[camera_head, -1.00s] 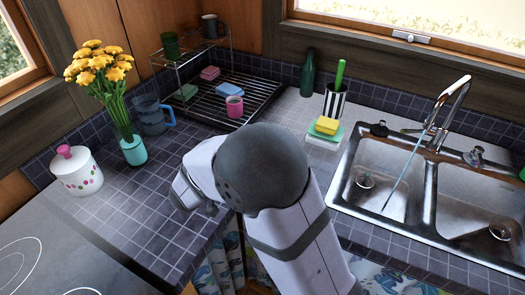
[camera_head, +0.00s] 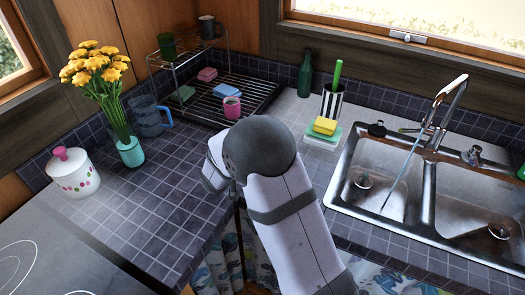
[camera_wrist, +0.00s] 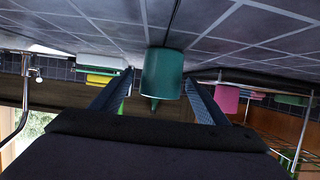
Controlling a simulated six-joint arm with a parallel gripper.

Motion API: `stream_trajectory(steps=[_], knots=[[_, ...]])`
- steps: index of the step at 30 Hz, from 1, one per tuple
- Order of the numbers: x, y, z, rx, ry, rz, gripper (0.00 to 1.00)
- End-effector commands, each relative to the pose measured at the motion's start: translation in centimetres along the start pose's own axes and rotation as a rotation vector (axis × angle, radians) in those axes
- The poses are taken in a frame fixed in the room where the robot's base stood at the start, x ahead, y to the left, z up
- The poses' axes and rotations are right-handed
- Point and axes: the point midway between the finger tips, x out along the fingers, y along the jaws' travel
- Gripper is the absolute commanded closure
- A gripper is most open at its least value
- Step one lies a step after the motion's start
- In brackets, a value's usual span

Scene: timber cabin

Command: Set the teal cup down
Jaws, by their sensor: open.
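The teal cup (camera_wrist: 162,78) shows in the wrist view, which is upside down. It appears upright with its base on the tiled counter (camera_wrist: 225,22), a dark shadow beside it. My gripper (camera_wrist: 160,71) is open, with one finger on each side of the cup and a narrow gap on at least the left side in the picture. In the head view my arm hides both the cup and the gripper.
The dish rack (camera_head: 262,92) with a pink cup (camera_head: 232,107) stands behind my arm. Counter (camera_head: 160,215) at the left front is clear.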

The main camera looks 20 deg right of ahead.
Motion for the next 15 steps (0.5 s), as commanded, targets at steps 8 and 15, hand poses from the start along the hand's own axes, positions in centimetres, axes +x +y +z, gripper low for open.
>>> stream_trajectory(steps=[8,15], knots=[[3.2,-0.1,-0.2,0.001,-0.001,0.003,0.32],[4.9,-0.1,-0.1,0.000,0.000,0.001,0.32]])
